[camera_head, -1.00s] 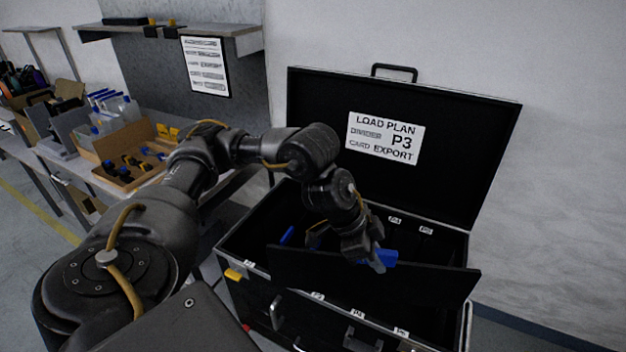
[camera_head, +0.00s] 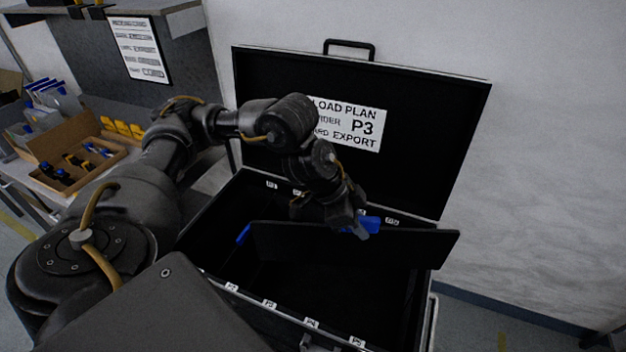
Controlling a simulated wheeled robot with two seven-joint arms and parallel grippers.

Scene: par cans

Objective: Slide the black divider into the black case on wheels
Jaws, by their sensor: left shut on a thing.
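The black case on wheels (camera_head: 432,318) stands open in front of me, its lid (camera_head: 440,130) raised against the wall. My left gripper (camera_head: 358,230) is shut on the black divider (camera_head: 350,250) at its upper edge, beside a blue part (camera_head: 368,223). The divider is a long flat panel, held over the case opening and slanting slightly down to the right. Its right end reaches the case's right side in the picture. Its lower edge blends into the dark interior, so I cannot tell whether it sits in a slot. My right gripper is out of view.
A load plan sign (camera_head: 350,124) on the lid reads P3. White slot labels, including P3 (camera_head: 268,304), line the front rim. A small blue piece (camera_head: 243,234) shows at the divider's left end. A bench with a cardboard tray (camera_head: 75,160) stands left. Wall is close behind.

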